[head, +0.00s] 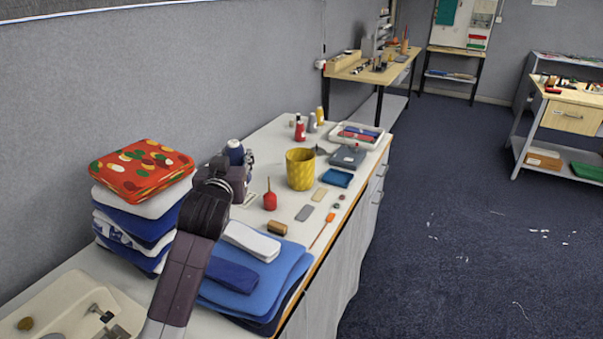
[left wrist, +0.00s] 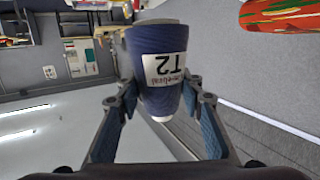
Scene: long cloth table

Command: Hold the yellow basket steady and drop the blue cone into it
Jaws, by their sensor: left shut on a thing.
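The blue cone (left wrist: 162,100), a thread cone with a white label, is between the two fingers of my left gripper (left wrist: 160,112) in the left wrist view. My left gripper (head: 238,160) is shut on it. In the head view the blue cone (head: 234,151) shows partly above my dark wrist, which hides its lower part. The yellow basket (head: 300,169) stands upright on the table to the right of the gripper, apart from it. Its dark opening faces up, and no gripper touches it. My right gripper is not in view.
Stacked folded cloths (head: 145,200) stand left of my arm, and blue folded cloths (head: 262,273) lie to its right. A white tray (head: 356,135) and red cone (head: 299,131) are behind the basket.

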